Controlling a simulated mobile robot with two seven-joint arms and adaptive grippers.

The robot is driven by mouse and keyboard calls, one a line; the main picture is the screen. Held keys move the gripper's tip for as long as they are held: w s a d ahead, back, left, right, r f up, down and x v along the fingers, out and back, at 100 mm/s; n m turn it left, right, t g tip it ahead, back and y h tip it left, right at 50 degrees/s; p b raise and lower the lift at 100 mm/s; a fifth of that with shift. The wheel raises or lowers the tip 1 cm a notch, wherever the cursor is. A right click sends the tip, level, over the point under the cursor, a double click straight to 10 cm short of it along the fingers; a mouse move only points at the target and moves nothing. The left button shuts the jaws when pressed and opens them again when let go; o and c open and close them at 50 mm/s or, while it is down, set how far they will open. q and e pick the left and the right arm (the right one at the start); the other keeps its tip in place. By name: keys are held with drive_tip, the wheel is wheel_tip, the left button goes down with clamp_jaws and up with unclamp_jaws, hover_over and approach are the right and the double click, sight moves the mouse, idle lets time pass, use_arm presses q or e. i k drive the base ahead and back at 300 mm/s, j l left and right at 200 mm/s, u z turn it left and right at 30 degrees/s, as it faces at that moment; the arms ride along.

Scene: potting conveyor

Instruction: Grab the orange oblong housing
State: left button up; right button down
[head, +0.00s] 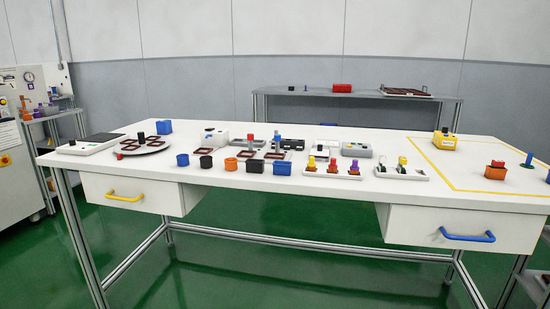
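An orange housing (495,173) sits on the white table at the right, inside a yellow taped outline. It looks wider than it is tall, and a smaller red piece rests on its top. A second orange item, a small cup-like housing (232,166), stands at the front middle of the table in a row with blue and black ones. At this size I cannot tell for sure which of the two is oblong. Neither of my grippers shows in the head view.
Trays with coloured pegs (332,171) fill the table's middle. The white table (330,194) has a clear front strip.

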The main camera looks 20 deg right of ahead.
sight(490, 174)
drive_tip(key=z, duration=1.85)
drive_tip(key=i+l, duration=0.1)
drive_tip(key=l, duration=0.3)
drive_tip(key=i+l+z, duration=0.1)
drive_tip(key=l, duration=0.3)
drive_tip(key=i+l, duration=0.1)
drive_tip(key=l, duration=0.3)
drive_tip(key=z, duration=0.05)
